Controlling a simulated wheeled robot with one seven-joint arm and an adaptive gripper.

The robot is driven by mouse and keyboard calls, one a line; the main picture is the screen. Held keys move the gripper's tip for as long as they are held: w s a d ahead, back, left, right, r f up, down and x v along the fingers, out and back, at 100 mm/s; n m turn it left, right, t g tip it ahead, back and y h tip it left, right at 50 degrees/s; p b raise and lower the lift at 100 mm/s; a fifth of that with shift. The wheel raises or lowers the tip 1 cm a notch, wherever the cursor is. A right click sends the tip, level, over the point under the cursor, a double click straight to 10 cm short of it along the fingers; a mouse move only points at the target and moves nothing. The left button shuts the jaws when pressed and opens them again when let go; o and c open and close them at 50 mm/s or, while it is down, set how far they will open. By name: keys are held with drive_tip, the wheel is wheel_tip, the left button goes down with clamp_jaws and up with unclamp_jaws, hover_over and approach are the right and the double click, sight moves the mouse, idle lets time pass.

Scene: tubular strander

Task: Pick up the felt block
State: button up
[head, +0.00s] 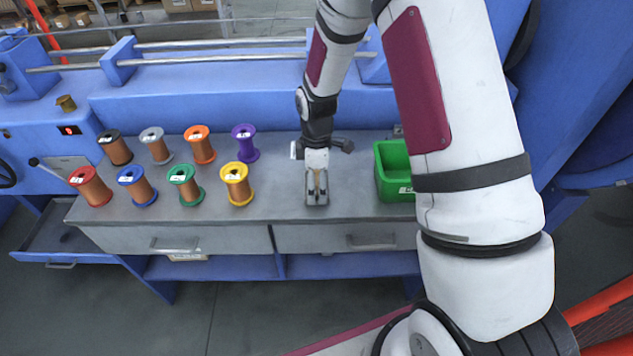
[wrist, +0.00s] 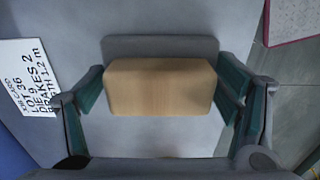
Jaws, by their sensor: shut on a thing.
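The felt block (wrist: 158,87) is a tan, wood-coloured block with rounded edges, between the fingers in the wrist view. A grey, rounded flat piece (wrist: 160,46) shows just beyond it; I cannot tell whether it is part of the block. My gripper (wrist: 160,100) is shut on the block, with a green-padded finger at each side. In the head view my gripper (head: 317,190) points down at the grey bench top, right of the spools, and only a narrow tan strip of the block shows. I cannot tell whether the block touches the bench.
Several coloured wire spools (head: 187,184) stand in two rows at the left of the bench (head: 270,205). A green bin (head: 392,170) stands right of my gripper. A white handwritten card (wrist: 27,78) lies left of the block. Blue machinery (head: 200,95) runs behind.

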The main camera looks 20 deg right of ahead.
sight(317, 176)
drive_tip(key=shift+r, duration=0.15)
wheel_tip(317, 176, up, 4)
drive_tip(key=shift+f, duration=0.2)
drive_tip(key=s+a+r+p, duration=0.1)
drive_tip(key=s+a, duration=0.1)
drive_tip(key=s, duration=0.6)
drive_tip(key=s+a, duration=0.3)
drive_tip(key=s, duration=0.4)
drive_tip(key=w+d+r+m+p, duration=0.5)
drive_tip(key=w+r+m+p, duration=0.2)
drive_tip(key=m, duration=0.7)
wheel_tip(317, 176, up, 5)
drive_tip(key=shift+w+f+p, duration=0.1)
drive_tip(key=shift+w+p, duration=0.2)
drive_tip(key=shift+p, duration=0.8)
